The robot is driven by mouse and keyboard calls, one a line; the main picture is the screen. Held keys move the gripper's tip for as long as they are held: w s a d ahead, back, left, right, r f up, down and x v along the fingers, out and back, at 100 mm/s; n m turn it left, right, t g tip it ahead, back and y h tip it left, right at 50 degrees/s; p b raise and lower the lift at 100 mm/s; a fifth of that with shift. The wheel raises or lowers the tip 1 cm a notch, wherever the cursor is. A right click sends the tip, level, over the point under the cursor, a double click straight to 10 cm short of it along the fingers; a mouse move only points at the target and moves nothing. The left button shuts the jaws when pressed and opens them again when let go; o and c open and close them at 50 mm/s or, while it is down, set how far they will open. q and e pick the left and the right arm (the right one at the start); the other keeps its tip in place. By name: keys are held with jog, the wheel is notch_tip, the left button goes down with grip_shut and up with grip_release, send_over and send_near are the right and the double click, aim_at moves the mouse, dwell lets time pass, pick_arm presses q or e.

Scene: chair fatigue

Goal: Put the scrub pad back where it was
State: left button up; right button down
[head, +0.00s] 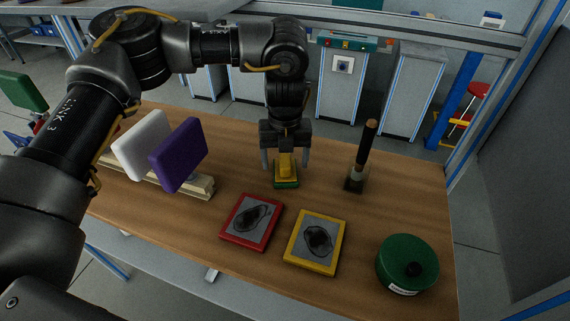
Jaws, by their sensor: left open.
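The scrub pad (286,182), yellow on top with a green underside, sits on the wooden table toward its far side. My left gripper (285,166) points straight down over it. Its two fingers are apart, one on each side of the pad's yellow part. I cannot tell whether they touch it. My right gripper is not in view.
A wooden rack (200,186) holds upright white (141,146) and purple (178,155) panels on the left. Red-framed (231,236) and yellow-framed (296,258) smudged plates lie in front. A dark-handled brush (367,144) stands right; a green round tin (395,262) is front right.

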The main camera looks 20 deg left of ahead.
aim_at(285, 158)
pick_arm(q)
notch_tip(285, 158, up, 10)
jog(key=shift+r, duration=0.1)
dwell(0.4)
